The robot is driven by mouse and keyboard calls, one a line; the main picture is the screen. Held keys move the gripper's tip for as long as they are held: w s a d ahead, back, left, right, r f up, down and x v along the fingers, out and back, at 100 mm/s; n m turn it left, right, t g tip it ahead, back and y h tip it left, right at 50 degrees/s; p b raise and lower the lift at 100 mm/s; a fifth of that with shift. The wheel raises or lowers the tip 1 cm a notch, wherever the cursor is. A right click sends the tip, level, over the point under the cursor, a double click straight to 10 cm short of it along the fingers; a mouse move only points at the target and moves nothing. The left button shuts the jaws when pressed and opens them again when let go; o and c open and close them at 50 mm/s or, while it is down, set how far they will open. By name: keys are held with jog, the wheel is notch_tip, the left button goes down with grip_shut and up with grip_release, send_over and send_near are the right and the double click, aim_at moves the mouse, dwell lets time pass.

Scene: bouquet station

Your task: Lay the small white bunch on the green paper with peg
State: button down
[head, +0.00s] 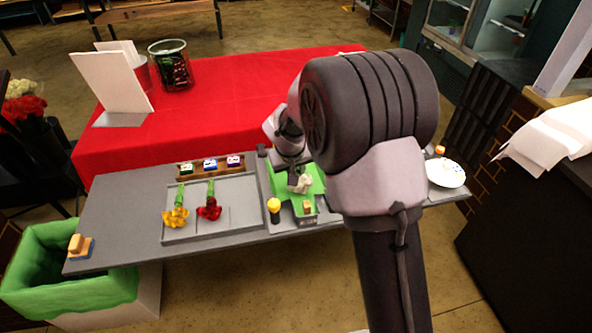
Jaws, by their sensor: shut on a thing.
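The small white bunch (301,185) shows pale blooms over the green paper (280,183), near the middle of the grey table. My gripper (298,172) is shut on the bunch at its stem end, which is mostly hidden by the dark fingers. I cannot tell whether the bunch touches the paper. My arm hides the area to the right of the paper. A small tan piece (307,206), possibly a peg, shows at a grey box in front of the paper.
A yellow bunch (176,217) and a red bunch (209,208) lie in the grey tray (240,218). A yellow-topped dark bottle (274,211) stands beside the paper. A white plate (446,173) is at right.

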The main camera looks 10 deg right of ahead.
jog(key=shift+f+b, duration=0.2)
jog(key=shift+b, duration=0.2)
dwell(0.5)
jog(key=c, duration=1.2)
grip_release()
jog(key=shift+o, duration=0.2)
jog(key=o, duration=0.3)
jog(key=shift+o, duration=0.2)
jog(key=shift+r, duration=0.1)
notch_tip(320, 180, up, 7)
jog(key=p, duration=0.5)
